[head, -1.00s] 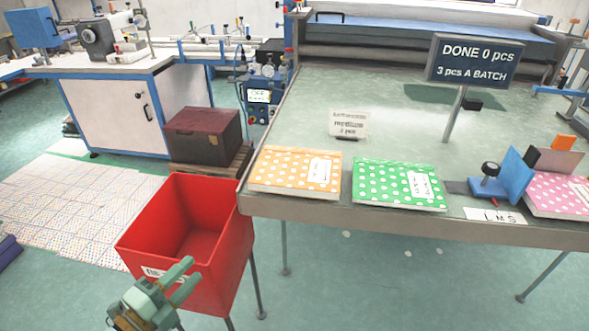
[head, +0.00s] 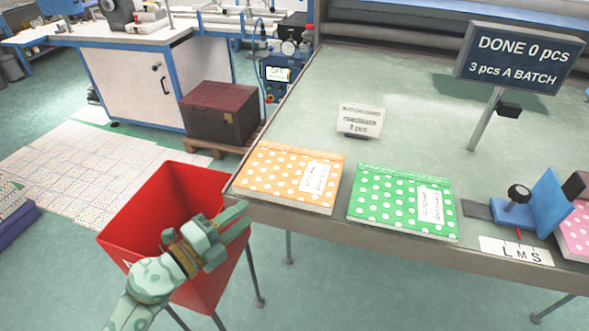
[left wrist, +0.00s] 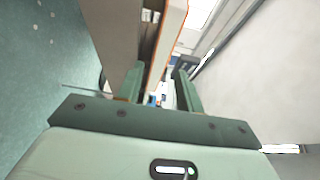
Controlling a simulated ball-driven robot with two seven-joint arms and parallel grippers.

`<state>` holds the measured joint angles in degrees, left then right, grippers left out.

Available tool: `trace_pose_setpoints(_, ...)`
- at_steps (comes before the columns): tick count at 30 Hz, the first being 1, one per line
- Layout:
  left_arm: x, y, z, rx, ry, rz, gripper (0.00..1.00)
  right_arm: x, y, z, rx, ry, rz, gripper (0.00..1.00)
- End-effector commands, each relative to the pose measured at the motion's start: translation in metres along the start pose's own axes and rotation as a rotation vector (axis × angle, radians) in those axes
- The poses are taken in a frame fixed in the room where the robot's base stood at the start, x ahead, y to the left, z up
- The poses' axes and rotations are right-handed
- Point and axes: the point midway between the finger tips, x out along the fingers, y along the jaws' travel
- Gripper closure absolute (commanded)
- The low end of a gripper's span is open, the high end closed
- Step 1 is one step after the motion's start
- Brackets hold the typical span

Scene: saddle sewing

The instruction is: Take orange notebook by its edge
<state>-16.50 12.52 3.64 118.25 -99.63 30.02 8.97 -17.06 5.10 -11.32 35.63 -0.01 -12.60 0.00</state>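The orange notebook (head: 280,176) with white dots and a white label lies flat at the table's front left corner, its front edge near the table edge. My left gripper (head: 238,221) is just in front of that corner, above the red bin, close to the notebook but apart from it in the head view. In the left wrist view, the two green fingers (left wrist: 158,88) are spread. An orange-rimmed edge, seemingly the notebook's (left wrist: 170,38), shows ahead between them; I see no grip on it. My right gripper is not in view.
A green dotted notebook (head: 402,202) lies right of the orange one. A blue fixture (head: 540,205) and a pink notebook (head: 577,232) are further right. The red bin (head: 150,205) stands below the table's left corner. A sign (head: 517,58) stands behind.

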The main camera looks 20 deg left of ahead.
Motion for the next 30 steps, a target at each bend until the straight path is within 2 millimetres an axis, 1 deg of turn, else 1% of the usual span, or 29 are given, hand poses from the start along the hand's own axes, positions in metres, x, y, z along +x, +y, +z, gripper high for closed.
trace_pose_setpoints(1, 0.014, -0.003, 0.0, 0.0, 0.0, -0.006, 0.64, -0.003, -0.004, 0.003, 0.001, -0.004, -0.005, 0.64)
trace_pose_setpoints(3, 0.031, -0.002, 0.0, 0.0, 0.0, -0.005, 0.64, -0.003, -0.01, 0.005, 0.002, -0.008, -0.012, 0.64)
trace_pose_setpoints(6, 0.049, -0.001, 0.0, -0.001, 0.0, -0.004, 0.64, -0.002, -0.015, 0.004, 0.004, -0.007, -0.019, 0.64)
trace_pose_setpoints(14, 0.073, -0.001, 0.0, -0.002, 0.0, -0.003, 0.64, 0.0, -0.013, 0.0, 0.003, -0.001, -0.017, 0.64)
trace_pose_setpoints(18, 0.097, -0.003, 0.0, -0.001, 0.0, -0.003, 0.64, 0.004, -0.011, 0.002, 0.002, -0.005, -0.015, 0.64)
trace_pose_setpoints(21, 0.11, -0.003, 0.0, -0.001, 0.0, -0.001, 0.64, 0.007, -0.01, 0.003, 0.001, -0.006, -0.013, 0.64)
trace_pose_setpoints(24, 0.116, -0.003, -0.001, -0.002, 0.001, 0.0, 0.64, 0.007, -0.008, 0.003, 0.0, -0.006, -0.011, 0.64)
trace_pose_setpoints(29, 0.116, -0.004, -0.001, -0.002, 0.0, 0.0, 0.64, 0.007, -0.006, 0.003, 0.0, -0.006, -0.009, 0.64)
trace_pose_setpoints(30, 0.116, -0.004, -0.001, -0.001, 0.0, 0.0, 0.66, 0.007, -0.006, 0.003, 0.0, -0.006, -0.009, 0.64)
